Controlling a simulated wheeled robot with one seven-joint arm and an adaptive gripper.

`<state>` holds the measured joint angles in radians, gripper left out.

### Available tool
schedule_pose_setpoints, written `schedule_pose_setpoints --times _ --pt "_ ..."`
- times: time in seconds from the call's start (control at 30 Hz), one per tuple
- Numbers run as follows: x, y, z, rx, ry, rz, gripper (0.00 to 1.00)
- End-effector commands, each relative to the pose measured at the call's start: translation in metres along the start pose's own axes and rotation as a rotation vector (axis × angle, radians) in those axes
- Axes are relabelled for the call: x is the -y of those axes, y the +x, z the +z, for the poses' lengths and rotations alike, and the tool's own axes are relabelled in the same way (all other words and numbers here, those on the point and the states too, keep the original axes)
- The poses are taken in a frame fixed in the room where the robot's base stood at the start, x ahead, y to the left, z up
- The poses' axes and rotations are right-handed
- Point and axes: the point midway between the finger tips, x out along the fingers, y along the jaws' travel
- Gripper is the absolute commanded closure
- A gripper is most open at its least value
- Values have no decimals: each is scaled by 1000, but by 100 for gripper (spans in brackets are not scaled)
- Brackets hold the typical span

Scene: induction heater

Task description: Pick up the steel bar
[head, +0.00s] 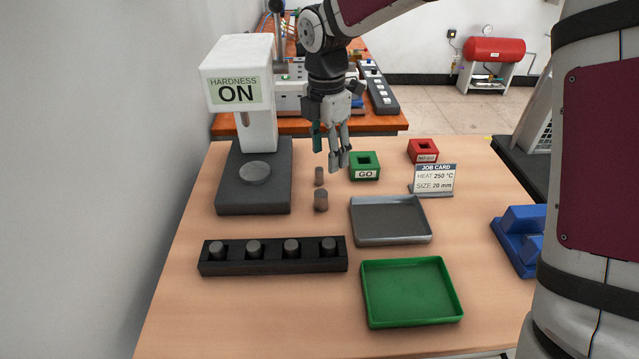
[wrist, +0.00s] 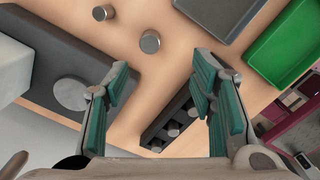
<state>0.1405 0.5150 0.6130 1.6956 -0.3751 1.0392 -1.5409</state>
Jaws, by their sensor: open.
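Two short grey steel cylinders stand upright on the table between the hardness tester and the grey tray. The nearer, wider one (head: 321,200) also shows in the wrist view (wrist: 150,42). The farther, slimmer one (head: 319,176) shows at the wrist view's top (wrist: 103,13). I cannot tell which is the steel bar. Similar cylinders (head: 291,247) stand in a black rack (head: 272,266). My gripper (head: 335,158) hangs above the table, fingers down, near the farther cylinder in the head view. Its teal-padded fingers (wrist: 162,80) are open and empty, apart from both cylinders.
The hardness tester (head: 253,200) reads ON at left. A grey tray (head: 390,238) and green tray (head: 412,319) lie to the right. A green GO box (head: 364,174), a red box (head: 423,158) and a job card (head: 434,180) stand behind. A blue block (head: 520,240) lies at right.

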Motion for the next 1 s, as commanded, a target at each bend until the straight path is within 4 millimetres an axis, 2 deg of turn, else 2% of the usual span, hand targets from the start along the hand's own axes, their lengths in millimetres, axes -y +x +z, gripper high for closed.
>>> schedule_pose_setpoints --times 0.1,0.27,0.6,1.0 --pt "-13 12 -3 -27 -75 1 49" --pt "-17 28 -4 -36 -107 0 49" --pt "-16 87 -6 -35 -106 0 49" --pt "-16 116 -7 -35 -104 0 49"
